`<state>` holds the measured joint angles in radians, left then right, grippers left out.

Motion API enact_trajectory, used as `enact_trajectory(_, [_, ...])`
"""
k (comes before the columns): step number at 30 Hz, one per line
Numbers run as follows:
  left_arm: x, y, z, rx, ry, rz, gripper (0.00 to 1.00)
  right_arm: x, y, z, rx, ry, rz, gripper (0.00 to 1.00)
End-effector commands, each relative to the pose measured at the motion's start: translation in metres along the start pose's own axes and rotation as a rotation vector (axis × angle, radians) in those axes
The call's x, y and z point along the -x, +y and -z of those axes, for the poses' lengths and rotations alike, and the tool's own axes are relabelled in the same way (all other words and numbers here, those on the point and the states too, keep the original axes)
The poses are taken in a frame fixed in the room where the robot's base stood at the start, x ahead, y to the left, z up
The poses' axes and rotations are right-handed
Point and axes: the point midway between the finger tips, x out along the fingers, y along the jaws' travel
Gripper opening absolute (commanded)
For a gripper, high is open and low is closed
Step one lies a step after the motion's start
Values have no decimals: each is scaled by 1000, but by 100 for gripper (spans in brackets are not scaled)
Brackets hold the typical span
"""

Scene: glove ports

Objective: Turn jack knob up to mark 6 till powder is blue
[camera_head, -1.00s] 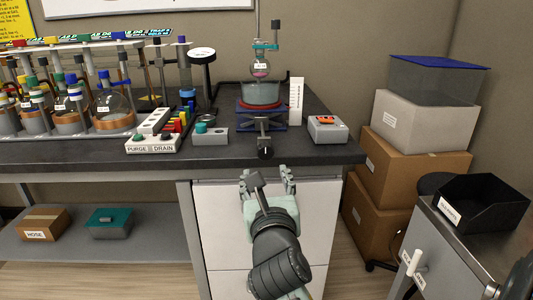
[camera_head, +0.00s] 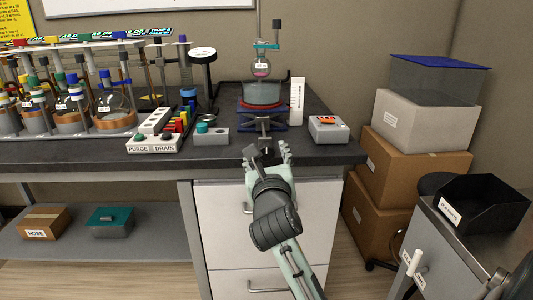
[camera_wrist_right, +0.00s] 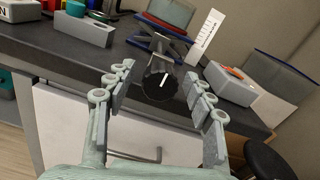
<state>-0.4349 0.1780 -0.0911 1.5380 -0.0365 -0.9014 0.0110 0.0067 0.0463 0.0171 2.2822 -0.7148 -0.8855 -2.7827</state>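The black jack knob (camera_wrist_right: 160,86) has a white line on its face and sits at the front of the blue lab jack (camera_head: 278,125). My right gripper (camera_head: 267,150) is open in front of the bench edge. In the right wrist view, its fingers (camera_wrist_right: 158,75) stand to either side of the knob, with visible gaps. The jack carries a red-rimmed plate and a clear bath (camera_head: 262,93). My left gripper is out of view.
A grey block with a teal knob (camera_head: 211,134) stands left of the jack, and a grey box with an orange-red display (camera_head: 328,129) stands right. The bench's front edge (camera_head: 330,160) and white drawers (camera_head: 315,220) lie close to my right arm.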

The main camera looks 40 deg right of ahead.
Motion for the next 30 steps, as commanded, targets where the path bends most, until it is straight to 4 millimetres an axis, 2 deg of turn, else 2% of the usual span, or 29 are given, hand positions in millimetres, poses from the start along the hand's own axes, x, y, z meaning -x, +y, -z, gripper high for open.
enact_trajectory(2, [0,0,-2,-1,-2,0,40,0,0,0,0,0,0,45])
enact_trajectory(12, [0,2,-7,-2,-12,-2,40,0,0,0,0,0,0,3])
enact_trajectory(20, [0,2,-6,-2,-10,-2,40,0,0,0,-30,0,0,3])
enact_trajectory(30, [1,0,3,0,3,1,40,0,0,0,-234,0,0,3])
